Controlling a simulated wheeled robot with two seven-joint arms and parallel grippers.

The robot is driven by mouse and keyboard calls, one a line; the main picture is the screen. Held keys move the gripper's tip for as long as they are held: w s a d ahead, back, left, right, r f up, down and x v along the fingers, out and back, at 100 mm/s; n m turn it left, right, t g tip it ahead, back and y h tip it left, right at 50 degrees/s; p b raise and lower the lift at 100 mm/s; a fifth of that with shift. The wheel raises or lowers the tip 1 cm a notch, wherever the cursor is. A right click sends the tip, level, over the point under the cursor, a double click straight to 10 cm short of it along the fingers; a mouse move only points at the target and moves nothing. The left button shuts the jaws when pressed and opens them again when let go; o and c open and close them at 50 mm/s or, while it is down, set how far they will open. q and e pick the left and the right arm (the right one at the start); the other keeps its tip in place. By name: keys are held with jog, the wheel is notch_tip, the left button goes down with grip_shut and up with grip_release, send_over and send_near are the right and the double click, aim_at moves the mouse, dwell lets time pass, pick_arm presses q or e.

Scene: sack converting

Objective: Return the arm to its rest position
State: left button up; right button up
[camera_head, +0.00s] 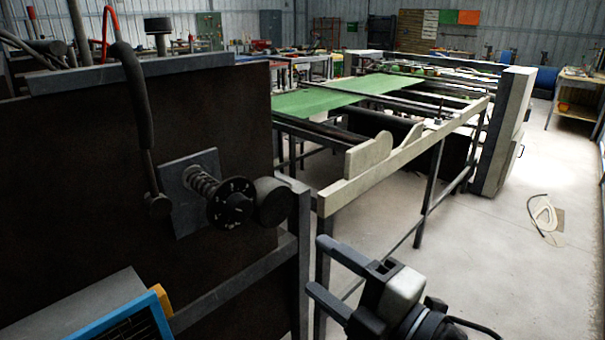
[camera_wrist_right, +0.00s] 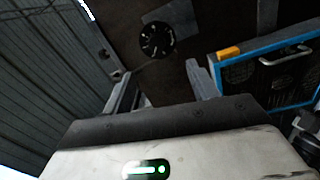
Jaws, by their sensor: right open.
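My right gripper (camera_head: 314,264) is in the lower middle of the head view, its two fingers apart and pointing left toward a dark machine panel. In the right wrist view the open fingers (camera_wrist_right: 156,72) have nothing between them. A black dial with white marks (camera_head: 232,203) sits on a grey plate on the panel, with a spring behind it. The dial also shows in the right wrist view (camera_wrist_right: 156,40), beyond the fingertips and apart from them. My left gripper is not in view.
The dark panel (camera_head: 100,150) fills the left, with a black lever (camera_head: 133,95) on it. A blue-framed box (camera_head: 125,320) juts out at the lower left. A long frame with green sheet (camera_head: 320,98) runs behind my gripper. Pale floor (camera_head: 480,270) is open at the right.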

jog(key=s+d+f+m+g+h, duration=0.15)
jog(key=d+f+m+h, duration=0.25)
jog(key=f+m, duration=0.65)
jog(key=s+d+f+m+t+h, duration=0.1)
jog(key=s+d+f+m+h, duration=0.2)
jog(key=f+m, duration=0.75)
jog(key=s+d+f+g+h, duration=0.2)
jog(key=s+f, duration=0.3)
jog(key=f, duration=0.6)
jog(key=shift+s+d+f+m+g+h, duration=0.25)
jog(key=shift+d+m+g+h, duration=0.15)
jog(key=shift+d, duration=0.3)
